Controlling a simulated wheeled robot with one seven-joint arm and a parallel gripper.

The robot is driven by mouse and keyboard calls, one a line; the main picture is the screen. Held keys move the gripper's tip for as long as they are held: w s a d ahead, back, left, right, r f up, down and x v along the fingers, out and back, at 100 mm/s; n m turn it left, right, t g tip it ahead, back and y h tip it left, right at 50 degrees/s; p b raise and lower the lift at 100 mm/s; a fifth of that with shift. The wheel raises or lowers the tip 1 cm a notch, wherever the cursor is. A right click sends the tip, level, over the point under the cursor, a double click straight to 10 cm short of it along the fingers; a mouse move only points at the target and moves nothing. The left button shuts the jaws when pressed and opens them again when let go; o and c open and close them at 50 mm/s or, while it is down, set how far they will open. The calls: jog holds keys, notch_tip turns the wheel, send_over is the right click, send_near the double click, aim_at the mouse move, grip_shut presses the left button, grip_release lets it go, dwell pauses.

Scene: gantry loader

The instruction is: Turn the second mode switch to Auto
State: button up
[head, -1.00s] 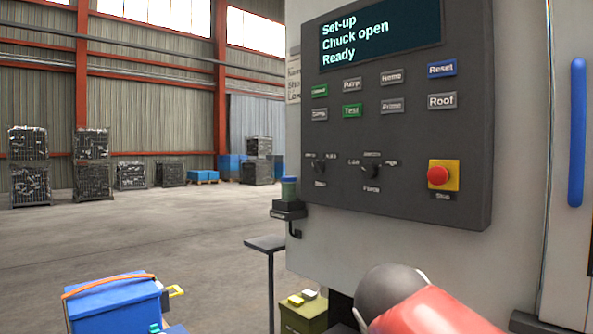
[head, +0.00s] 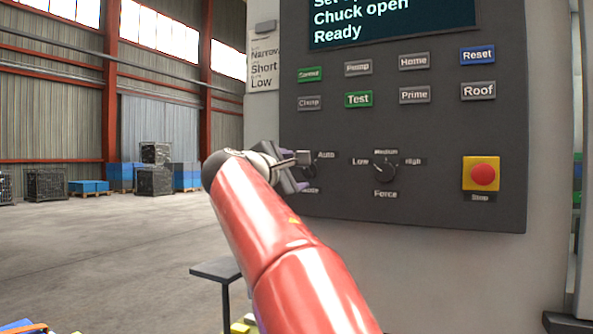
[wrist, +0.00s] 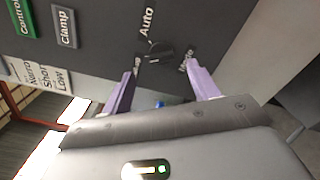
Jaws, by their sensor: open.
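The mode switch (wrist: 158,51) is a small dark knob on the grey control panel (head: 430,210), with an "Auto" label (wrist: 147,22) beside it. In the wrist view it lies just beyond and between my fingertips; I cannot tell whether they touch it or which way it points. My gripper (wrist: 162,70) is open, its two purple fingers spread either side of the knob. In the head view my gripper (head: 302,170) covers the knob, and only the "Auto" label (head: 326,155) and part of a lower label show.
The Force switch (head: 385,171) sits to the right, marked Low, Medium and High. A red stop button (head: 484,174) is further right. Push buttons, including Test (head: 358,99), and a display (head: 390,22) reading "Chuck open Ready" are above. A small dark stand (head: 217,270) is below left.

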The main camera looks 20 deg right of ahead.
aim_at(307, 173)
jog(key=p+x, duration=0.1)
jog(key=x, duration=0.5)
jog(key=shift+d, duration=0.1)
jog(key=shift+c, duration=0.4)
jog(key=c, duration=0.9)
jog(key=shift+f+m, duration=0.1)
jog(key=shift+m, duration=0.2)
jog(key=m+b, duration=0.2)
jog(key=m, duration=0.3)
jog(key=shift+f+m, duration=0.2)
jog(key=shift+m, duration=0.1)
jog(key=m+b, duration=0.2)
jog(key=m, duration=0.3)
jog(key=shift+f+m, duration=0.1)
jog(key=shift+m, duration=0.2)
